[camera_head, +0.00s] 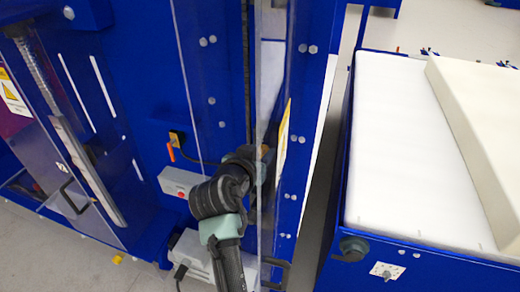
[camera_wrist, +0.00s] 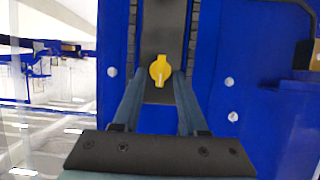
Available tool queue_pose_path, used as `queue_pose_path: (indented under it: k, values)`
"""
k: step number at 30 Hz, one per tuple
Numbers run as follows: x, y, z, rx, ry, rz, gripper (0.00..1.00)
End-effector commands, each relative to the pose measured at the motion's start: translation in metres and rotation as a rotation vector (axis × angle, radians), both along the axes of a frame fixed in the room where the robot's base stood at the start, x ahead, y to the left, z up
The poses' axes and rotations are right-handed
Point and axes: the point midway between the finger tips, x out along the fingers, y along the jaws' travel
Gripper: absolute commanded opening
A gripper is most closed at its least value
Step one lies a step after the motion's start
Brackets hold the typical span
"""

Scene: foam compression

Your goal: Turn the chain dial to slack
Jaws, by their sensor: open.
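The chain dial is a yellow knob (camera_wrist: 160,71) on a dark grey plate on the blue machine, in the wrist view. Its pointer ridge runs about vertically in that view. My gripper (camera_wrist: 161,80) is open, with its two fingers to the left and right of the dial. I cannot tell whether the fingertips touch it. In the head view my arm reaches in behind a clear panel edge, and the dial and the fingertips are hidden there.
The blue machine frame (camera_head: 130,60) surrounds my arm, with a grey box with a red button (camera_head: 180,187) close to its left. A clear panel (camera_head: 268,90) stands at the arm's right. A blue bin with white foam (camera_head: 405,150) is at the right.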

Motion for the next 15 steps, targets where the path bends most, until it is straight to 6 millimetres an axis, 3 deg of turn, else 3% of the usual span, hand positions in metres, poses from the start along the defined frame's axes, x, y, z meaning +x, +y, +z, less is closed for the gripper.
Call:
queue_pose_path:
  k: [6,13,15]
  values:
    - [0.0003,-0.0001,0.0,0.0,-0.001,0.0,0.42]
    - [0.0001,0.0,0.0001,0.0,0.0,0.0,0.02]
    - [0.0001,-0.0001,0.0001,0.0,0.0,0.0,0.0]
